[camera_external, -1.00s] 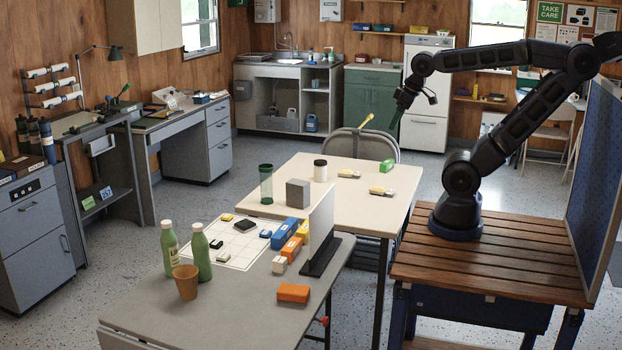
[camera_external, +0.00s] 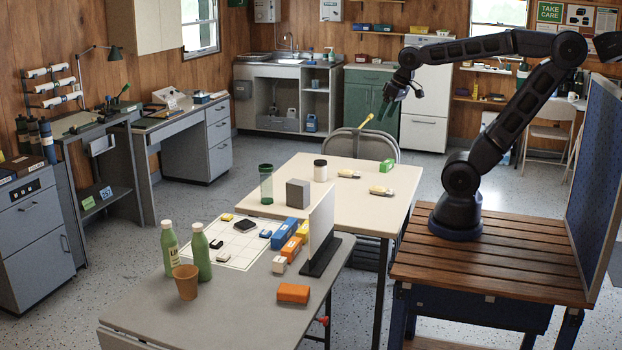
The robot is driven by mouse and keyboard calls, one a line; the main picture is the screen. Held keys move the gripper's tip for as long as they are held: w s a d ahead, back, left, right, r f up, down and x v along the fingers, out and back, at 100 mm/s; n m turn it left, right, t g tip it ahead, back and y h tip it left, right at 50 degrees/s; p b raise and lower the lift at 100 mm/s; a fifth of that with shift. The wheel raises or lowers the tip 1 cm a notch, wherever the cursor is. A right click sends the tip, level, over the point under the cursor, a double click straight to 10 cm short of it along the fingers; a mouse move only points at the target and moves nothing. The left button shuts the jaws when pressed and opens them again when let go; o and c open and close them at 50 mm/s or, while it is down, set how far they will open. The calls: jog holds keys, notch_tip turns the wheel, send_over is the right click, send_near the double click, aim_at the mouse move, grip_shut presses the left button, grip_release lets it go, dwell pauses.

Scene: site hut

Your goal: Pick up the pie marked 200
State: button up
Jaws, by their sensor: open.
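No pie marked 200 can be made out; no such marking is readable on any object on the tables. Two small yellow-and-white items lie on the cream far table (camera_external: 330,205): one near its middle (camera_external: 348,174) and one nearer the right edge (camera_external: 381,191). I cannot tell what they are.
The grey near table (camera_external: 235,305) has green bottles, a brown cup (camera_external: 186,282), coloured blocks and an upright panel (camera_external: 321,225).

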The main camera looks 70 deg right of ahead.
jog(key=w+d+f+m+g, duration=0.1)
jog(key=w+d+m, duration=0.5)
jog(key=w+d, duration=0.3)
jog(key=w+d+f+m, duration=0.1)
jog(key=w+d+m, duration=0.5)
jog(key=w, duration=0.5)
jog(key=w+d+f+m+g, duration=0.1)
jog(key=w+d+f+m, duration=0.3)
jog(key=d, duration=0.4)
jog(key=w+d+f+m, duration=0.5)
jog(key=d, duration=0.3)
jog(key=m+g, duration=0.2)
jog(key=m, duration=1)
send_over(349, 173)
jog(key=w+d, duration=0.2)
jog(key=d, duration=0.1)
notch_tip(349, 173, down, 25)
jog(key=shift+a+f, duration=0.1)
jog(key=shift+f, duration=4.95)
jog(key=c, duration=1.1)
jog(key=shift+r, duration=0.1)
